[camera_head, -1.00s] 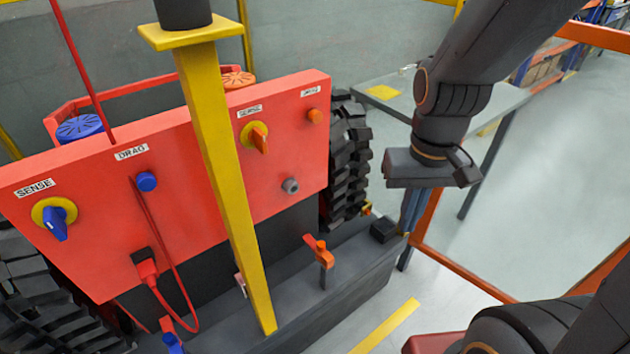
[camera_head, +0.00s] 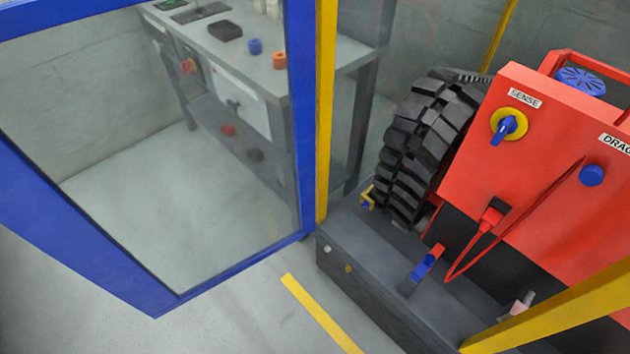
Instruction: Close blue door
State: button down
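The blue door (camera_head: 75,235) is a large blue frame around a clear pane, filling the left of the view. One upright of its frame stands beside a yellow post (camera_head: 325,110). The door stands out from that post at an angle, with its other upright near me at the left. It looks swung open. No handle can be made out, and its upper part is cut off by the picture edge. My gripper is not in view.
A grey bench (camera_head: 345,55) with small items shows partly through the pane. A red carrier panel (camera_head: 545,150), a black track (camera_head: 425,140) and a dark grey base (camera_head: 385,290) stand at the right. A yellow floor strip (camera_head: 318,312) lies in front. Grey floor near the door is clear.

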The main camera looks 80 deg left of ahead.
aim_at(33, 207)
jog(key=z, duration=0.05)
jog(key=k, duration=0.95)
jog(key=z, duration=1.45)
jog(key=k, duration=1.65)
jog(key=z, duration=0.45)
jog(key=k, duration=1.8)
jog(key=u, duration=1.65)
jog(key=i, duration=0.5)
jog(key=z, duration=0.1)
